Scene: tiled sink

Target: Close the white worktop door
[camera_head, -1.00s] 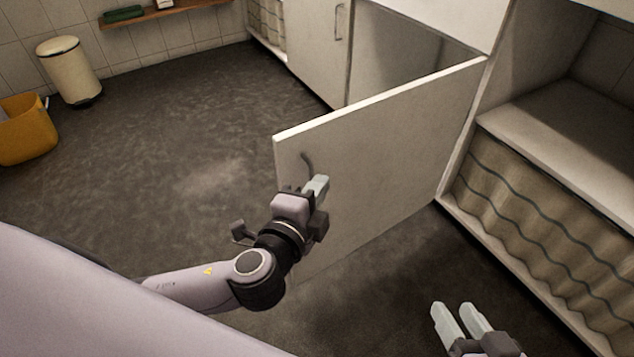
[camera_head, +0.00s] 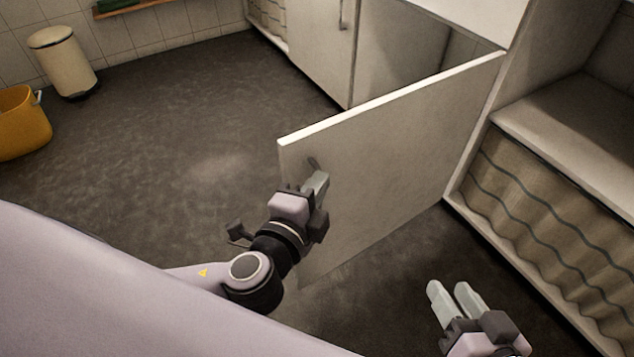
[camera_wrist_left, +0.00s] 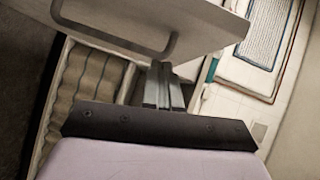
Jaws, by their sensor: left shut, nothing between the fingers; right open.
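The white worktop door (camera_head: 400,150) stands wide open, swung out from the cabinet into the room. Its grey bar handle (camera_head: 313,163) is near the free edge, partly hidden behind my left gripper. My left gripper (camera_head: 318,182) is shut and empty, its fingertips close beside the handle on the door's near face. In the left wrist view the handle (camera_wrist_left: 120,43) curves just past the closed fingers (camera_wrist_left: 160,78) on the door panel (camera_wrist_left: 190,15); I cannot tell whether they touch. My right gripper (camera_head: 448,289) is open and empty at the lower right, away from the door.
The cabinet opening (camera_head: 405,45) is behind the door. A closed cabinet door (camera_head: 318,40) is left of it. A shelf with a wavy curtain (camera_head: 550,210) stands at the right. A cream bin (camera_head: 62,62) and a yellow bucket (camera_head: 20,125) stand far left. The floor between is clear.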

